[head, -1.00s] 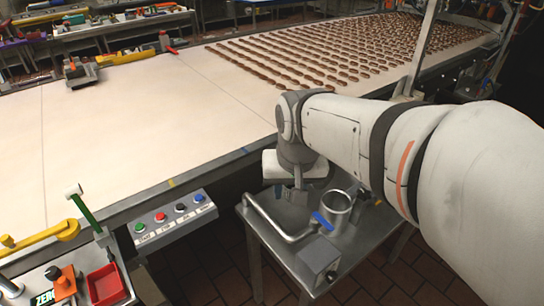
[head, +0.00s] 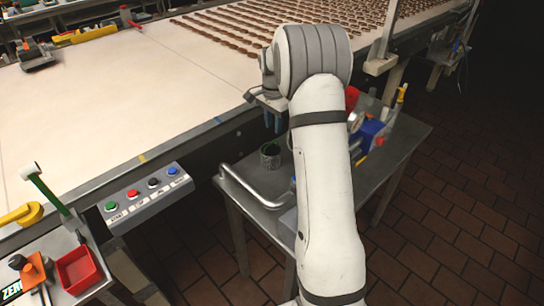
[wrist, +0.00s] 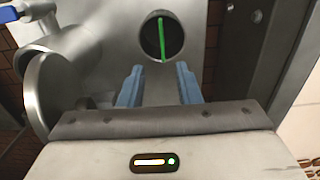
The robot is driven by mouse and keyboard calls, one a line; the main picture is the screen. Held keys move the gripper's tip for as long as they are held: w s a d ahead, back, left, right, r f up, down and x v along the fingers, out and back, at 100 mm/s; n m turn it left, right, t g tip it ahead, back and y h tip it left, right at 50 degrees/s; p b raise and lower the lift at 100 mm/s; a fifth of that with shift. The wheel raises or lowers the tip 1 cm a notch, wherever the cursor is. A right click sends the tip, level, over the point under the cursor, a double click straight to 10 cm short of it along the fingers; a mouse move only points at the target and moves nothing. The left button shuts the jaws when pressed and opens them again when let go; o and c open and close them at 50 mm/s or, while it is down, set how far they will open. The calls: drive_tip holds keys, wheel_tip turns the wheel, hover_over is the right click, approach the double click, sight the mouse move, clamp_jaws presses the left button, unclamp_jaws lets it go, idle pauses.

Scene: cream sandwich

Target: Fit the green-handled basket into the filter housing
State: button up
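The green-handled basket (head: 270,156) is a small dark cylinder standing upright on the steel side table (head: 227,190). In the wrist view its round top shows ahead of the fingers, with the green handle (wrist: 163,40) crossing it. My gripper (head: 274,122) is above the basket with its blue fingers pointing down. In the wrist view the fingers (wrist: 158,85) are apart with nothing between them. The steel filter housing (wrist: 65,45) appears at the left of the wrist view, with a blue lever (wrist: 35,10). My arm hides the housing in the head view.
A bent steel pipe (head: 252,192) runs along the table's near left side. Red, blue (head: 372,130) and yellow-handled items crowd its right side. The conveyor (head: 110,110) lies behind, with a button box (head: 145,197) at its edge. Tiled floor is clear on the right.

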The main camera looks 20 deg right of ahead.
sight(271, 148)
drive_tip(key=f, duration=0.2)
drive_tip(key=f+p, duration=0.1)
drive_tip(key=f, duration=0.4)
drive_tip(key=shift+w+a+f, duration=0.1)
drive_tip(key=shift+w+a, duration=0.15)
drive_tip(key=shift+a, duration=0.15)
clamp_jaws()
